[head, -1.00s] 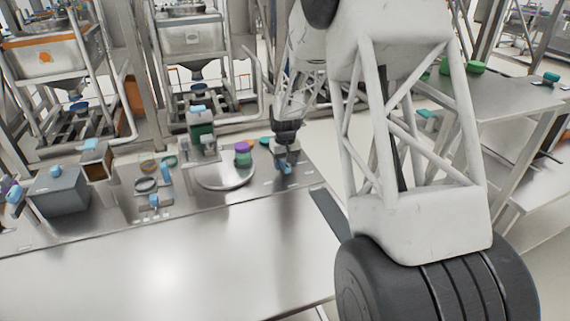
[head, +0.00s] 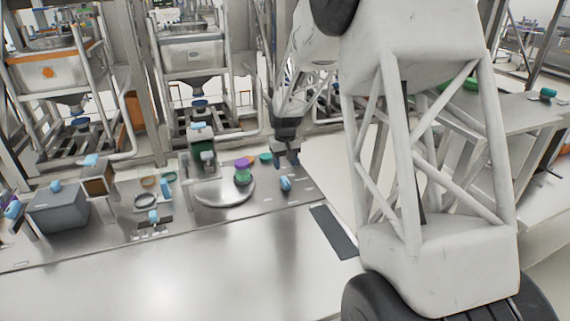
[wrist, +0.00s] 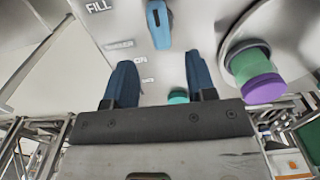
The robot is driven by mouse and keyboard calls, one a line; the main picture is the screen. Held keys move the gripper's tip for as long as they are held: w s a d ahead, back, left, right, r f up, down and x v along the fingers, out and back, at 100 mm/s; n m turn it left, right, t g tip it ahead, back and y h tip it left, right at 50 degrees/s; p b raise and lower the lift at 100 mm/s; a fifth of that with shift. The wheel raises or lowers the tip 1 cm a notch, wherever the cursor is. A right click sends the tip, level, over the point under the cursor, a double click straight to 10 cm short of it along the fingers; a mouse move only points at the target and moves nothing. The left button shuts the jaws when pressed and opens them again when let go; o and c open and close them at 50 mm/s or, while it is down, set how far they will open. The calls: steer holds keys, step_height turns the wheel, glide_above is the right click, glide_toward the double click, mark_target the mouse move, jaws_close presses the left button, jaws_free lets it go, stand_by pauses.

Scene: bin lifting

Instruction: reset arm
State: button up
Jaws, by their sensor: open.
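My gripper (head: 288,159) is open and empty above the far right end of the metal bench (head: 150,265). Its two blue fingers stand apart in the wrist view (wrist: 161,82). A small blue piece (head: 285,183) rests on the bench just below the gripper. It also shows in the wrist view (wrist: 159,26), ahead of the fingers and clear of them. My large white arm links fill the right of the head view.
A green and purple jar (head: 243,172) stands on a round metal plate (head: 226,194) left of the gripper. A grey box (head: 58,209) and several small parts sit farther left. Hopper frames (head: 192,50) stand behind. The bench front is clear.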

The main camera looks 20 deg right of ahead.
steer(key=shift+s, duration=0.1)
steer(key=s+a+r+t, duration=0.1)
steer(key=s+a+r, duration=0.3)
steer(key=s+r, duration=0.5)
steer(key=s+a+r, duration=0.4)
steer(key=s+r, duration=0.1)
steer(key=s, duration=0.7)
steer(key=s+a, duration=0.2)
steer(key=s, duration=1)
steer(key=s+a+r+t, duration=0.1)
steer(key=s+a, duration=0.1)
steer(key=s, duration=1.1)
steer(key=shift+r+t, duration=0.2)
steer(key=shift+t, duration=0.1)
